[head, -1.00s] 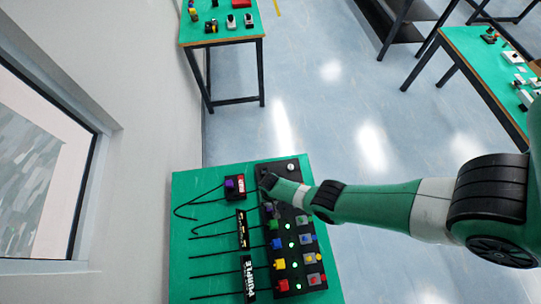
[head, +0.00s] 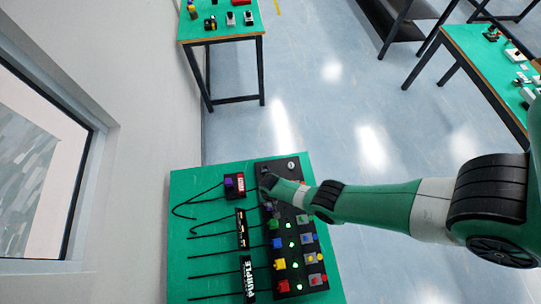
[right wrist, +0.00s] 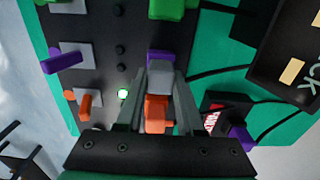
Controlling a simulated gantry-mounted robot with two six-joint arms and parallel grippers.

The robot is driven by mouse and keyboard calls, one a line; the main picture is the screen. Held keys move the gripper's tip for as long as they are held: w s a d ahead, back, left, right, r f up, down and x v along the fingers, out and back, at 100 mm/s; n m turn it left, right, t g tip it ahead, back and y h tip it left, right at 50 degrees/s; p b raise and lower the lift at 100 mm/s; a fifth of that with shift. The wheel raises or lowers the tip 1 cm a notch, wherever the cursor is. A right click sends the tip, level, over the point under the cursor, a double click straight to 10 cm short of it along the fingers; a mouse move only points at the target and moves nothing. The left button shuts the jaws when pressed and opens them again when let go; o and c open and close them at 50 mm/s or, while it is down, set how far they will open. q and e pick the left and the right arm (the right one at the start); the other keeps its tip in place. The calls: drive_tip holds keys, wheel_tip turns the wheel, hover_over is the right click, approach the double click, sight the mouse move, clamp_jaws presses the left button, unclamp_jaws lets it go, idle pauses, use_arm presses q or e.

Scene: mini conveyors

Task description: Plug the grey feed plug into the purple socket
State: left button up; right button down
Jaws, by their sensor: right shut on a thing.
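My right gripper (right wrist: 161,100) is shut on the grey feed plug (right wrist: 160,75), which sits between its two fingers in the right wrist view. The purple socket (right wrist: 160,53) shows just beyond the plug's end, on the black panel (right wrist: 106,18). Plug and socket look lined up and very close; I cannot tell whether the plug is seated. In the head view my right gripper (head: 266,183) is at the panel's far left edge, and the plug is hidden there. My left gripper is not in view.
An orange plug (right wrist: 156,112) sits behind the held plug, and a green one (right wrist: 165,8) lies on the other side. A green light (right wrist: 123,94) glows in the orange row. A black box with a red label (head: 234,186) stands left of the gripper. Black cables cross the green table (head: 205,180).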

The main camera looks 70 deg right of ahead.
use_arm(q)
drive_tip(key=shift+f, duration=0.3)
use_arm(e)
drive_tip(key=shift+f, duration=0.3)
drive_tip(key=shift+c, duration=2.2)
unclamp_jaws()
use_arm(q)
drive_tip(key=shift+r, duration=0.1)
use_arm(e)
drive_tip(key=shift+r, duration=0.1)
